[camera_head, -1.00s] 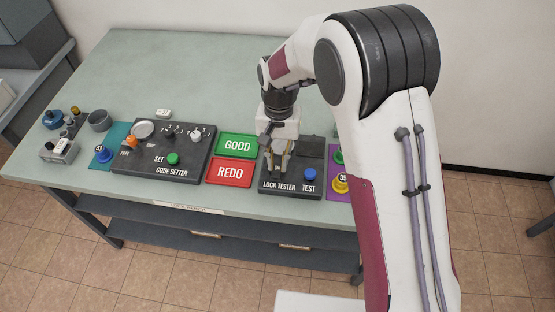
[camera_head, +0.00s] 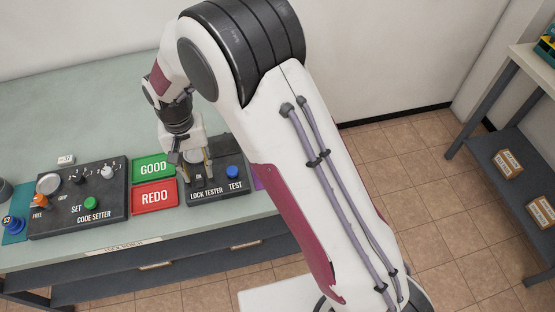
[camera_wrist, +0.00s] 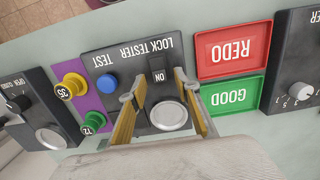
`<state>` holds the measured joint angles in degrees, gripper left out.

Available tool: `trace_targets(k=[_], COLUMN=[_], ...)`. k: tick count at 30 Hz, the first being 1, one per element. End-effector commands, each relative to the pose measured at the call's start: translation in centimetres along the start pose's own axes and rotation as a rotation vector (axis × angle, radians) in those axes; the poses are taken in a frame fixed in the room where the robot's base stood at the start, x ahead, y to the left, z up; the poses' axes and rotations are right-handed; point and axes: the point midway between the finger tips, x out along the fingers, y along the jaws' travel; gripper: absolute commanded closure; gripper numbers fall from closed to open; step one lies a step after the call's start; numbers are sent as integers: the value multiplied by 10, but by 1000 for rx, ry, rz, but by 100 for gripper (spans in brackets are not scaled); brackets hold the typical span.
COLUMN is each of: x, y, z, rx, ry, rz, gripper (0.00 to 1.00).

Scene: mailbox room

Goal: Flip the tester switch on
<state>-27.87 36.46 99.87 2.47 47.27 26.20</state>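The lock tester (camera_head: 220,187) is a dark box on the bench with a blue TEST button (camera_head: 232,172). In the wrist view, the lock tester (camera_wrist: 115,62) appears upside down. Its small dark switch (camera_wrist: 157,63) sits beside an ON label, and a round silver socket (camera_wrist: 168,116) lies nearer the wrist. I cannot tell which way the switch is set. My gripper (camera_wrist: 157,85) has its two yellow-sided fingers apart, with nothing between them, above the tester on either side of the switch and socket. In the head view, my gripper (camera_head: 194,175) hides the switch.
Green GOOD (camera_head: 153,168) and red REDO (camera_head: 154,196) pads lie left of the tester. The code setter (camera_head: 80,198) stands further left. A purple pad with yellow (camera_wrist: 72,86) and green (camera_wrist: 93,122) pieces lies beside the tester. The bench behind is clear.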

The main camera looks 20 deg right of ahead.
Motion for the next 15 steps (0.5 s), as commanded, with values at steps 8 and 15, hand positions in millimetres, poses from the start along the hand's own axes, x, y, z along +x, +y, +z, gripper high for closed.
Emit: trace_targets(k=[8, 15], x=[-1, -27], y=[0, -1], z=[4, 3], rx=[-3, -1], ry=[70, 74], rz=[-2, -4], gripper=[68, 68])
